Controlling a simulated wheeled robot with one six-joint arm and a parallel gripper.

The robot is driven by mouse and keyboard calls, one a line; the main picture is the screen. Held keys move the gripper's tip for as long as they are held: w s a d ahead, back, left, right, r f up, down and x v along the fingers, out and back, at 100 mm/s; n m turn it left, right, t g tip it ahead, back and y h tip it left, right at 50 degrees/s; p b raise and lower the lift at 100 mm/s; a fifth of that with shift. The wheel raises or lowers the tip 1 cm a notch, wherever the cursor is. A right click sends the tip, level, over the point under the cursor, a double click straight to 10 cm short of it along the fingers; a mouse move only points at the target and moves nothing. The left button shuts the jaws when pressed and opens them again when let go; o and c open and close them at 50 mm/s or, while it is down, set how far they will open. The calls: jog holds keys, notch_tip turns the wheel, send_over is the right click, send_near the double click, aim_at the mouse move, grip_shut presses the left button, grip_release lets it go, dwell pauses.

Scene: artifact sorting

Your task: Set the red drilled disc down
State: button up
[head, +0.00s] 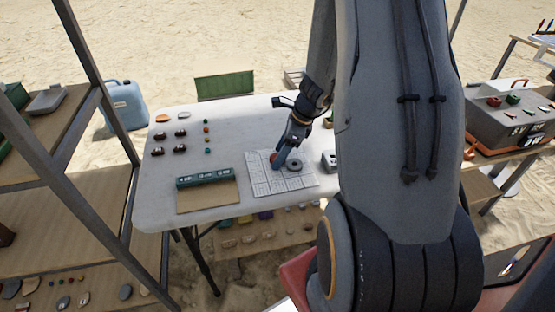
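My gripper (279,163) points down over the white gridded mat (262,183) on the white table. A small red piece, which looks like the red drilled disc (273,156), shows right at the left side of the fingertips. The fingers hide part of it. The view is too small to show whether the fingers are closed on it or whether it touches the mat. A dark grey ring-shaped disc (294,164) lies on the mat just right of the fingertips.
A green labelled box (205,178) and a brown board (208,197) lie left of the mat. Several small dark, orange and green pieces stand at the table's left (225,118). A grey device (329,160) is right of the mat. My arm hides the table's right side.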

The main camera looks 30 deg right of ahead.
jog(key=shift+c, duration=0.2)
jog(key=c, duration=1.2)
jog(key=shift+r, duration=0.1)
